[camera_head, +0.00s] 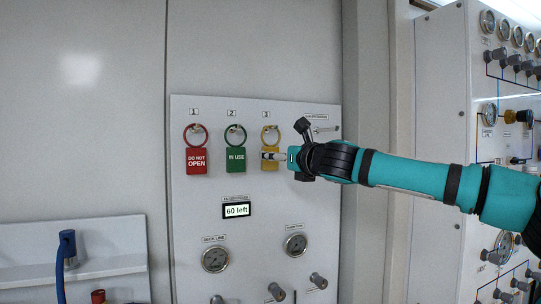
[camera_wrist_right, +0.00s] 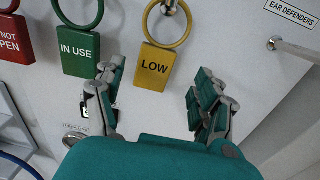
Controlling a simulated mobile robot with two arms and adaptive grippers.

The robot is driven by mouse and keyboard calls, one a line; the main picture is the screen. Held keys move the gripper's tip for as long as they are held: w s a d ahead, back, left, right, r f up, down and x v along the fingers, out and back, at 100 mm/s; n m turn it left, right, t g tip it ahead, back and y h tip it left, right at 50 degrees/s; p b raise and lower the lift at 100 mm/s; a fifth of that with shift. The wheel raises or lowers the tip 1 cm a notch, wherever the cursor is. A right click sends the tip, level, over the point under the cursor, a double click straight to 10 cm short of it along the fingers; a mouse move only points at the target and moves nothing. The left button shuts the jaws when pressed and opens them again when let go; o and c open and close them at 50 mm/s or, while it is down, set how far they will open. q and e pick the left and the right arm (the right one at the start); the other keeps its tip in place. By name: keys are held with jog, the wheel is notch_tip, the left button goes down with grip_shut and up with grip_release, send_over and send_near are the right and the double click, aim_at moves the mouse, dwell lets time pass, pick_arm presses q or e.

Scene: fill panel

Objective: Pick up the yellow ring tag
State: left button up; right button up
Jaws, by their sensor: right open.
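The yellow ring tag (camera_wrist_right: 154,70), marked LOW, hangs by its ring from a hook under the number 3. In the head view the yellow ring tag (camera_head: 269,137) is partly covered by my right gripper (camera_head: 272,156). I cannot tell whether either finger touches the tag. My left gripper is not in view.
A green IN USE tag (camera_head: 235,154) and a red DO NOT OPEN tag (camera_head: 196,158) hang to the left. An empty hook (camera_wrist_right: 290,48) labelled EAR DEFENDERS is at the right. A display (camera_head: 237,210) reads 60 left; gauges and knobs sit lower on the panel (camera_head: 185,240).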

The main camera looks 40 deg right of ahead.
aim_at(270, 148)
jog(key=x, duration=0.3)
jog(key=p+x, duration=0.1)
jog(key=shift+w+a, duration=0.2)
jog(key=shift+w, duration=0.3)
jog(key=shift+s, duration=0.15)
jog(key=shift+c, duration=1.5)
jog(key=c, duration=0.8)
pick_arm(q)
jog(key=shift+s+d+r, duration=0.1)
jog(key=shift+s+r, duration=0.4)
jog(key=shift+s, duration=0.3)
pick_arm(e)
jog(key=shift+c, duration=0.2)
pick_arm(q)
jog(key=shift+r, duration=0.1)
pick_arm(e)
jog(key=shift+r, duration=0.15)
